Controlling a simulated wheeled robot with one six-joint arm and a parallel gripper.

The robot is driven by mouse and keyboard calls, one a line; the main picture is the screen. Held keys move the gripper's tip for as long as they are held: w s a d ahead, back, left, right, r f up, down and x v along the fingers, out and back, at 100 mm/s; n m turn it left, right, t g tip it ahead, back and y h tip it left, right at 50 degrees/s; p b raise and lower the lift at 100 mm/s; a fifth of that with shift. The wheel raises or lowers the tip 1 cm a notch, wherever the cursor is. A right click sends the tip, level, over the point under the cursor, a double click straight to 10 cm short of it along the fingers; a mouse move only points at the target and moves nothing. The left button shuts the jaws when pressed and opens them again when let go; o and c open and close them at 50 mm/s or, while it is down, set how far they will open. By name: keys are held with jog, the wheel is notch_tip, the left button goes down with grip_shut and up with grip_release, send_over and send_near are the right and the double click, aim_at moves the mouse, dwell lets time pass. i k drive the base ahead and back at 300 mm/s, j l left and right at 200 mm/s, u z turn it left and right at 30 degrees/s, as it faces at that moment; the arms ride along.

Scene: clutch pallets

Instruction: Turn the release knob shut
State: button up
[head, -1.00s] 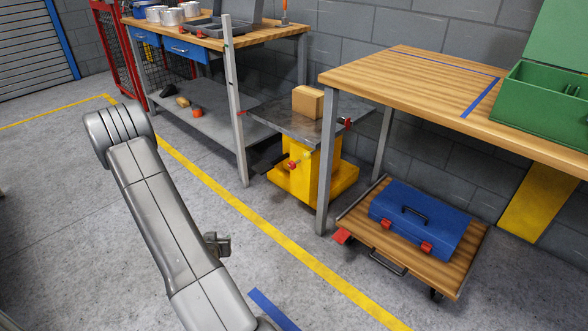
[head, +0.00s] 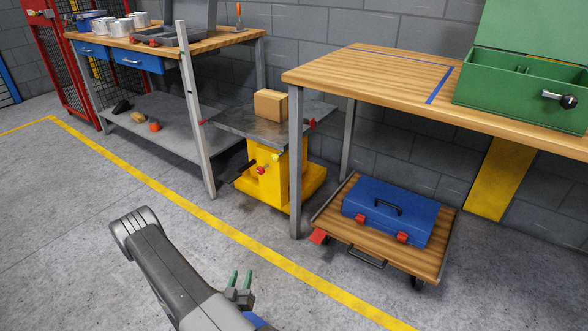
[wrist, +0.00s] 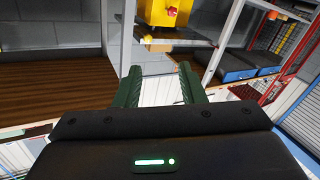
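A small red knob (head: 261,170), which looks like the release knob, sits on the front of the yellow lift-table base (head: 298,182). It also shows in the wrist view (wrist: 172,11), which appears upside down, at the top edge. How the knob is turned is too small to tell. My gripper (head: 240,281) is low in the head view, in front of and well apart from the yellow base. Its green fingers are spread with nothing between them, as the wrist view (wrist: 160,84) also shows.
A grey platform (head: 245,127) with a cardboard box (head: 271,105) tops the lift. A workbench (head: 255,38) stands left, a wooden table (head: 330,72) right. A low trolley (head: 334,210) carries a blue toolbox (head: 400,205). The floor before the lift is clear.

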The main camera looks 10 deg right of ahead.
aim_at(260, 170)
jog(key=i+j+z, duration=0.9)
jog(key=i+j, duration=0.25)
jog(key=j, duration=0.15)
jog(key=i+j, duration=0.25)
jog(key=j, duration=0.15)
